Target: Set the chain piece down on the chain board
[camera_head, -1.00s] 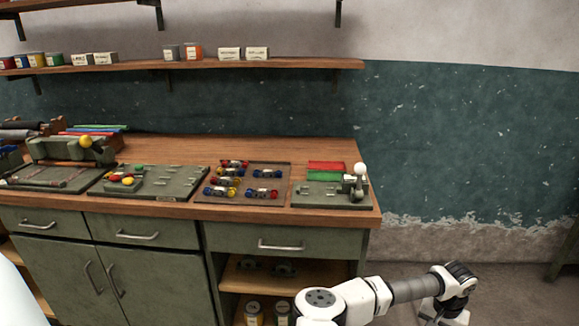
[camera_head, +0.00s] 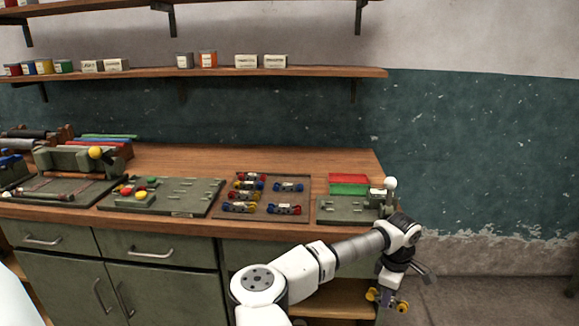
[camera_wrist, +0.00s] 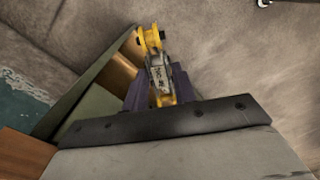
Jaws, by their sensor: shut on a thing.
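My gripper (camera_head: 385,293) hangs low in front of the workbench's right end, below the bench top. It is shut on a chain piece (camera_head: 403,306) with yellow ends. In the wrist view the chain piece (camera_wrist: 153,62) has yellow end parts and a grey labelled middle, between the dark purple fingers (camera_wrist: 158,88). The chain board (camera_head: 303,198) is a dark flat board on the bench, up and left of my gripper. Several chain pieces with red, blue and yellow ends lie on it. The held piece is apart from the board.
Left of the chain board is a grey-green slotted board (camera_head: 205,196) with coloured parts. Right of it is a fixture (camera_head: 340,210) with red and green bins and a white-knobbed lever. The bench's front edge and drawers lie close to my arm. Floor is clear at right.

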